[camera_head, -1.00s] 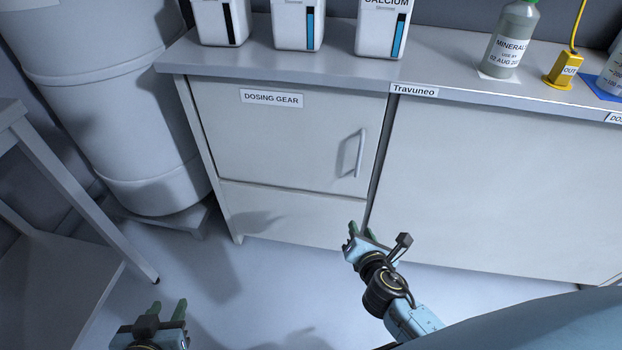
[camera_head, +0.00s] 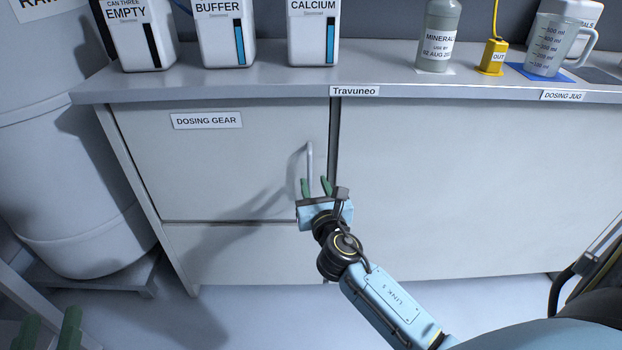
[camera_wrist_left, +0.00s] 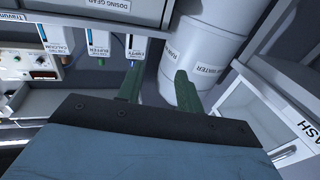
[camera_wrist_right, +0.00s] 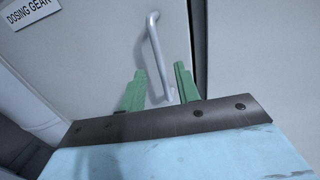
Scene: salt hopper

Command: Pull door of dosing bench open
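The dosing bench door (camera_head: 225,165) is a pale panel labelled DOSING GEAR, and it looks shut. Its upright bar handle (camera_head: 310,160) is near the door's right edge. My right gripper (camera_head: 315,182) is open at the lower part of the handle. In the right wrist view the handle (camera_wrist_right: 156,45) runs down between the two green fingers, with gaps on both sides; I cannot tell how deep it sits between them. My left gripper (camera_head: 46,328) is low at the left edge of the head view. In the left wrist view its fingers (camera_wrist_left: 160,80) are apart and empty.
A large white barrel (camera_head: 75,180) stands left of the bench. The floor before the door is clear.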

